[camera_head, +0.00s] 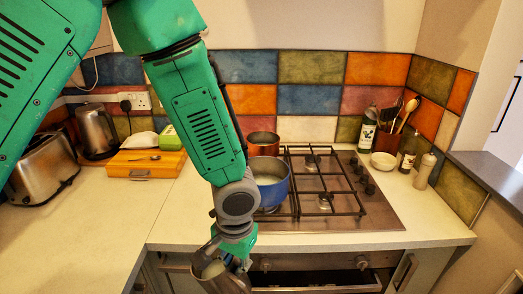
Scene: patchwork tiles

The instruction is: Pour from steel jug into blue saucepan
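The blue saucepan (275,183) stands on the left front part of the gas hob, partly hidden behind my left arm. A pale surface shows inside it. My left gripper (240,262) is low in front of the counter edge, nearer to me than the saucepan. It appears shut on the steel jug (213,274), a grey metal vessel at the bottom edge of the picture. The jug's lower part is cut off, and I cannot tell what it holds. My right gripper is not in view.
A copper-coloured pot (263,138) stands behind the saucepan on the hob (370,215). A toaster (45,168), kettle (96,130) and wooden box (140,164) stand at left. Bottles (368,130), a bowl (384,161) and utensils stand at right. The left front counter (95,235) is clear.

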